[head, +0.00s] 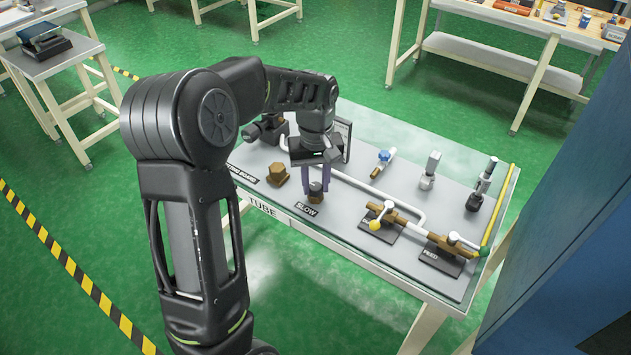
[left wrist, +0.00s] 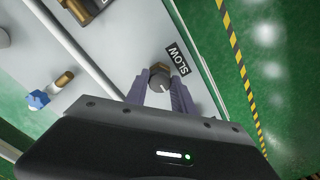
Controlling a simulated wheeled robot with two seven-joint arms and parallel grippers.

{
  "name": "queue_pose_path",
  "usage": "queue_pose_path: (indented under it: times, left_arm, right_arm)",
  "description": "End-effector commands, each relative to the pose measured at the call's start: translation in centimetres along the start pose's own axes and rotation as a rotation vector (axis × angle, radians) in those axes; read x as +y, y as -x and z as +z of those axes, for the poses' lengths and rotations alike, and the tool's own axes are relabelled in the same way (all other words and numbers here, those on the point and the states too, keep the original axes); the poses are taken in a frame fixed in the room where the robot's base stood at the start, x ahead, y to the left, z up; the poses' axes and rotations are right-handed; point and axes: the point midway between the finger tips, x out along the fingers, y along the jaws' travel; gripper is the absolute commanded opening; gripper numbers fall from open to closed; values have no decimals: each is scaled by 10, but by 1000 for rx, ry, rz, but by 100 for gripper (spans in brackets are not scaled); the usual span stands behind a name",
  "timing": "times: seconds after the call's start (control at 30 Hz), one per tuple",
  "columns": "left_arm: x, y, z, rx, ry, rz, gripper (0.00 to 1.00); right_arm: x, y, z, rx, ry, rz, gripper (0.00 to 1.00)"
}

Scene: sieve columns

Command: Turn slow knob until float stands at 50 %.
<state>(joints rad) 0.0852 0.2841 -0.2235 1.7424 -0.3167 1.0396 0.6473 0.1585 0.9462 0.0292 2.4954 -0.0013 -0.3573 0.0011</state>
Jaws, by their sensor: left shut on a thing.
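The slow knob (head: 315,191) is a small dark knob with a brownish body on the table, just behind the label SLOW (head: 308,209). In the left wrist view the knob (left wrist: 159,75) shows between the fingertips, beside its label. My left gripper (head: 315,185) points down over the knob and is shut on it; its fingers also show in the left wrist view (left wrist: 160,88). A upright dark-framed panel (head: 345,135) stands partly hidden behind my left arm; I cannot make out a float or its reading. My right gripper is not in view.
A brass block (head: 277,174) sits left of the knob. A white pipe (head: 370,190) runs behind the knob.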

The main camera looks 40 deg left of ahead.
Motion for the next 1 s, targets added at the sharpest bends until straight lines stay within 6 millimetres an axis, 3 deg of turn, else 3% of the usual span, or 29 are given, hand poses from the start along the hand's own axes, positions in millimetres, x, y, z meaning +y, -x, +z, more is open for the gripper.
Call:
queue_pose_path:
  times: [1.0]
  left_arm:
    - [2,2,-2,3,919,3,0]
  right_arm:
    - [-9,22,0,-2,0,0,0]
